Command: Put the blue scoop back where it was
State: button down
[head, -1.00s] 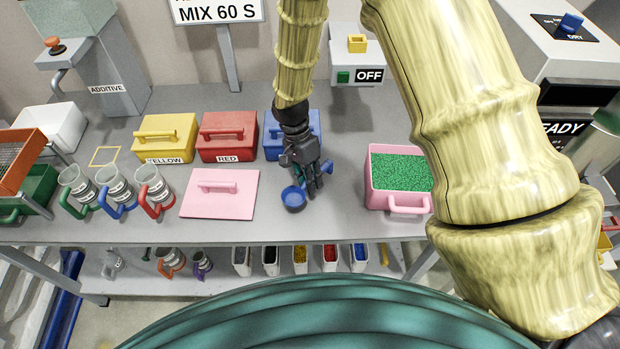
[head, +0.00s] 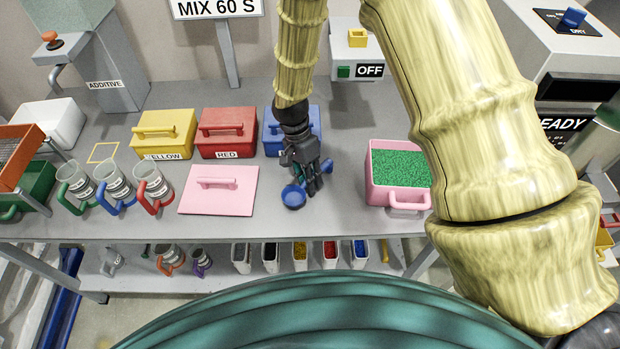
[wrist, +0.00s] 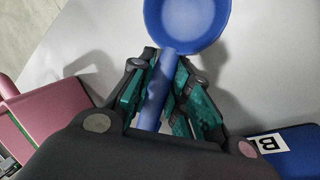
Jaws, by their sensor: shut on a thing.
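The blue scoop (head: 293,197) is a small round bowl on a straight handle. My gripper (head: 313,183) is in front of the blue box and shut on the scoop's handle. In the wrist view the scoop's bowl (wrist: 186,22) is at the top, and its handle runs down between the two fingers of my gripper (wrist: 166,82). The bowl is low over the grey table; I cannot tell whether it touches. Part of the handle shows to the right of the fingers in the head view.
The blue box (head: 281,133) stands behind my gripper, beside the red box (head: 227,130) and yellow box (head: 163,134). A pink lid (head: 219,200) lies left of the scoop. A pink bin (head: 380,189) of green granules stands right. Table between them is clear.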

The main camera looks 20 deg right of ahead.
jog(key=shift+f, duration=0.45)
jog(key=c, duration=1.3)
grip_release()
jog(key=shift+r, duration=0.1)
jog(key=v, duration=1.1)
jog(key=shift+w+r, duration=0.15)
jog(key=shift+r, duration=0.2)
